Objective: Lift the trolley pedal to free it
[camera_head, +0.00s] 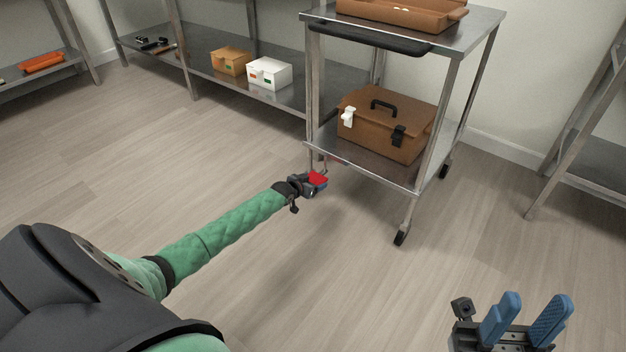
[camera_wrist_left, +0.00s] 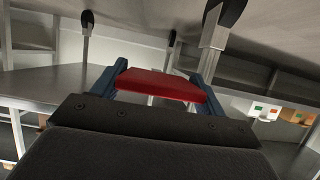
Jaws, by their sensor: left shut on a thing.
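The metal trolley (camera_head: 360,164) stands at the centre right on small dark casters. The red pedal (camera_head: 318,179) is low at its front left corner. My left gripper (camera_head: 314,184) reaches to it from the left, and its blue fingers lie at the pedal. In the left wrist view the red pedal (camera_wrist_left: 160,84) sits between the two blue fingers of my left gripper (camera_wrist_left: 158,82), which are shut on it. The wrist picture appears strongly tilted. My right gripper (camera_head: 525,322) is at the bottom right, its blue fingers apart and empty, away from the trolley.
A brown case (camera_head: 385,125) with a black handle rests on the trolley's lower shelf, and a brown tray (camera_head: 400,14) is on top. A metal shelf (camera_head: 205,68) behind holds an orange box (camera_head: 229,61) and a white box (camera_head: 269,73). The floor in front is clear.

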